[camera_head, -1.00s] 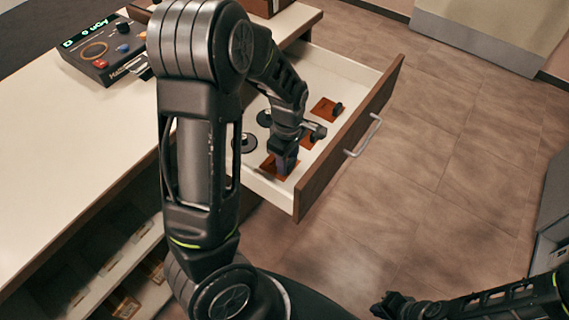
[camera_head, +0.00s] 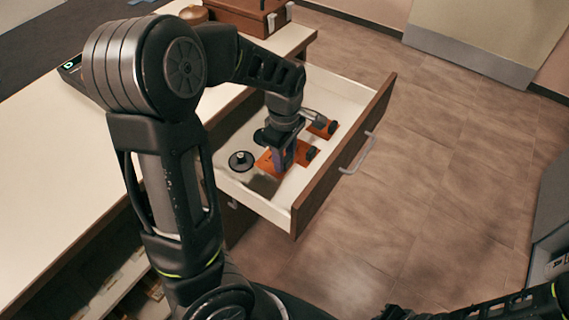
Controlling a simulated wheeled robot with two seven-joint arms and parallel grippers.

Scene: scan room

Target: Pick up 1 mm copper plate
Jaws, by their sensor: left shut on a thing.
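Copper plates with black knobs lie in an open white drawer (camera_head: 245,190). My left gripper (camera_head: 282,162) points down into the drawer and is shut on one copper plate (camera_head: 266,163). A dark shadow shows on the drawer floor below this plate, so it appears raised a little. Its knob is hidden by the jaws. A second copper plate (camera_head: 303,151) is partly hidden just right of the gripper. A third copper plate (camera_head: 322,125) lies farther back. Thickness marks cannot be read. My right gripper (camera_head: 393,313) is barely in view at the bottom edge.
A black disc (camera_head: 241,161) with a knob lies left in the drawer. The drawer front (camera_head: 345,155) has a metal handle (camera_head: 358,154). A pale countertop (camera_head: 60,180) is at left, with a brown box (camera_head: 243,12) at the back. The floor right is clear.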

